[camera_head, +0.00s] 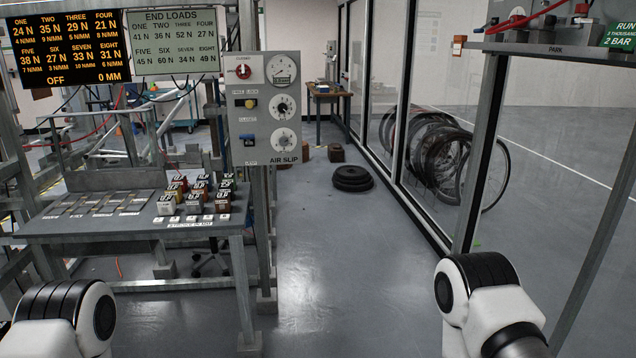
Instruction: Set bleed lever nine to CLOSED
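I cannot pick out a lever marked nine. A grey control panel (265,110) stands on a post left of centre. It carries a red rotary handle (243,71), a yellow control (249,103) and a blue control (249,140), with round gauges to their right. Its small labels are mostly too small to read; one seems to say CLOSED, and AIR SLIP is at the bottom. My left arm (68,318) shows at the bottom left and my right arm (480,296) at the bottom right. Neither gripper is in view, so what they hold is hidden.
A grey table (95,228) at left bears several small labelled blocks (193,196). Number boards (66,48) hang above. Glass partitions line the right, with wheels (440,155) behind.

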